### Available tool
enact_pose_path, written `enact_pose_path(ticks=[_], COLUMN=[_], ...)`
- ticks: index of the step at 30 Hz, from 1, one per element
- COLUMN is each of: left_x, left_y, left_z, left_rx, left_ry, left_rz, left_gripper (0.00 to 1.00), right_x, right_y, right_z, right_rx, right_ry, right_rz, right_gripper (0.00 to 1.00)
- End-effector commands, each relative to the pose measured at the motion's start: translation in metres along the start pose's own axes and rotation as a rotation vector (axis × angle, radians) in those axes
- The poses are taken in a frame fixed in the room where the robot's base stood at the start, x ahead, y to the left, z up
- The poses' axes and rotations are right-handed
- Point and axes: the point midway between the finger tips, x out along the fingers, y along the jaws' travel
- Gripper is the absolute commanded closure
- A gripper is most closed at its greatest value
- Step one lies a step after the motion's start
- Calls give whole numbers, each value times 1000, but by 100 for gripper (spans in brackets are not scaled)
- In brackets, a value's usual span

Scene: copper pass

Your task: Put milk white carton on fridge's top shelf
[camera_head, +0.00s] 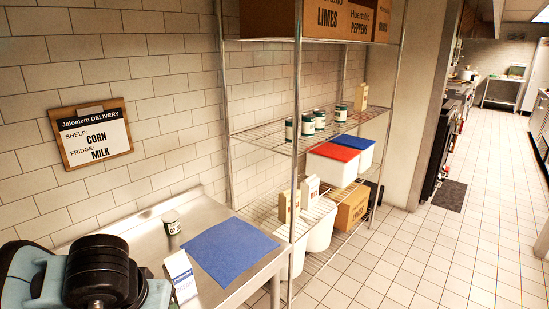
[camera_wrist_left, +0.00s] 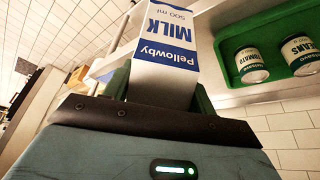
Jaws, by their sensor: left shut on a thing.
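The white milk carton (camera_wrist_left: 165,55), with a blue band and the word MILK, is between the fingers of my left gripper (camera_wrist_left: 160,88) in the left wrist view, which shows its print upside down. The gripper is shut on it. In the head view the carton (camera_head: 181,279) is at the lower left, beside my dark arm and over the near part of the steel table; I cannot tell whether it touches the table. My arm hides most of the gripper there. My right gripper is not in view.
A blue mat (camera_head: 232,250) and a can (camera_head: 171,223) are on the steel table. A wire rack (camera_head: 262,135) with cans, cartons, boxes and bins stands behind it. A wall sign (camera_head: 92,135) reads corn for shelf, milk for fridge. The tiled floor (camera_head: 430,265) at right is clear.

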Motion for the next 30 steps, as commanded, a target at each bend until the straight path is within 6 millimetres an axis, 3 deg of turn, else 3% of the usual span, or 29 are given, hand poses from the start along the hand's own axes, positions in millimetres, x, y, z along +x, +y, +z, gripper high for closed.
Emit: enact_pose_path(ticks=[30], left_x=[-2], left_y=[1], left_z=[-5], left_rx=[35], left_ry=[0], left_rz=[15], left_gripper=[84], right_x=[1], right_y=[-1], right_z=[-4], right_rx=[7], right_ry=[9], right_rz=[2], right_gripper=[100])
